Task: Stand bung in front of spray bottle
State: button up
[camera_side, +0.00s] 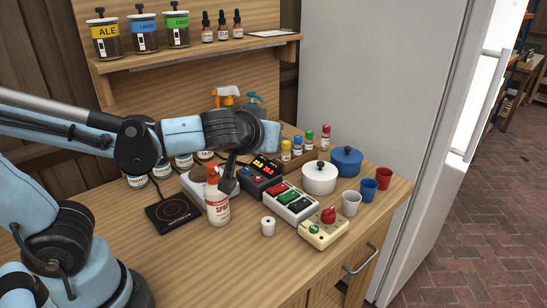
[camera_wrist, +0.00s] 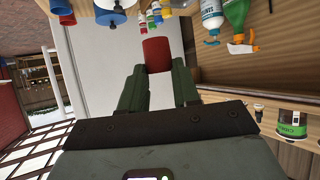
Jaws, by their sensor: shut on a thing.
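My gripper (camera_side: 228,188) points down beside the white spray bottle with a red head (camera_side: 217,208), which stands upright on the wooden table. In the wrist view, the fingers (camera_wrist: 158,80) are shut on a small red, slightly tapered piece, the bung (camera_wrist: 156,55). Its free end sticks out past the fingertips. In the side view, the bung is hidden behind the spray bottle and gripper. Two more spray bottles, with an orange trigger (camera_side: 228,93) and a blue trigger (camera_side: 254,97), stand at the back, partly behind my arm.
A small white cylinder (camera_side: 268,225) stands right of the front bottle. A black hotplate (camera_side: 173,212) lies left of it. Control boxes (camera_side: 290,202), a white pot (camera_side: 319,178), a blue pot (camera_side: 346,161) and cups (camera_side: 351,203) fill the right side.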

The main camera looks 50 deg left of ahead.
jog(key=shift+w+a+f+n+g+y, duration=0.25)
jog(key=shift+f+n+g+y, duration=0.15)
jog(key=shift+f+n+y, duration=0.3)
notch_tip(320, 180, down, 8)
jog(key=s+a+n+g+y, duration=0.1)
jog(key=s+n+g+y, duration=0.1)
jog(key=n+g+y, duration=0.2)
jog(key=shift+a+r+n+g, duration=0.15)
jog(key=shift+n+g, duration=1.45)
jog(key=shift+n, duration=0.6)
jog(key=shift+s, duration=0.1)
jog(key=shift+f, duration=4.8)
jog(key=shift+f, duration=0.2)
jog(key=o, duration=1)
jog(key=shift+o, duration=0.2)
